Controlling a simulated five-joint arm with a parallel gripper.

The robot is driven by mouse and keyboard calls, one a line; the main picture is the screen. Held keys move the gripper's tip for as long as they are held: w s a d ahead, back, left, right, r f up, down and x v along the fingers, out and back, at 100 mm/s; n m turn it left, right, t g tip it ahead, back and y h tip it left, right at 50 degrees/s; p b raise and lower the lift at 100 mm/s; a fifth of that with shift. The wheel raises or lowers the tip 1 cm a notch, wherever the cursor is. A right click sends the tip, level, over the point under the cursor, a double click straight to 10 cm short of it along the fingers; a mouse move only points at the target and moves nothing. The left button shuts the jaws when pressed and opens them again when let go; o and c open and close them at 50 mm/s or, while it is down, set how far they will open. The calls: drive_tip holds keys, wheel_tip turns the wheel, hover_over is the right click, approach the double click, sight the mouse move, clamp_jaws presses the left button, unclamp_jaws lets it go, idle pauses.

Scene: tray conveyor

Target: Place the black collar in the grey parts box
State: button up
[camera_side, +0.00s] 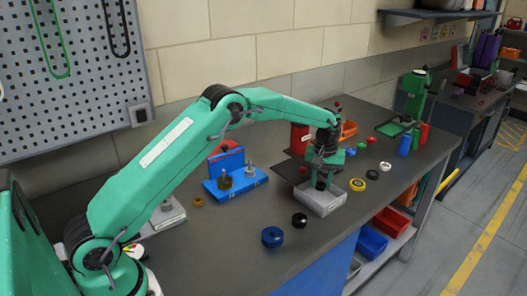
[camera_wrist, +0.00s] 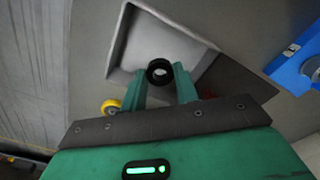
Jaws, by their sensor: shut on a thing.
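My gripper (camera_side: 322,176) is shut on a black collar (camera_wrist: 150,75), a dark ring held between its two green fingertips. In the wrist view the fingertips (camera_wrist: 160,73) point at the inside of the grey parts box (camera_wrist: 122,50), with the collar in front of its floor. In the side view the grey parts box (camera_side: 326,209) stands on the bench directly below my gripper. The collar (camera_side: 321,185) shows there as a small dark shape at the fingertips, at the box opening. I cannot tell whether it touches the box floor.
A black ring (camera_side: 299,220) and a blue ring (camera_side: 272,237) lie left of the box. A yellow ring (camera_side: 357,185) and another black ring (camera_side: 372,174) lie to its right. A blue fixture with pegs (camera_side: 250,181) stands behind left. The bench front edge is close.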

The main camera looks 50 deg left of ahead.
sight(319, 199)
drive_tip(key=shift+f, duration=0.1)
drive_tip(key=shift+f, duration=1.9)
drive_tip(key=shift+f, duration=0.15)
drive_tip(key=o, duration=1)
wheel_tip(319, 199, up, 12)
drive_tip(key=shift+r, duration=0.15)
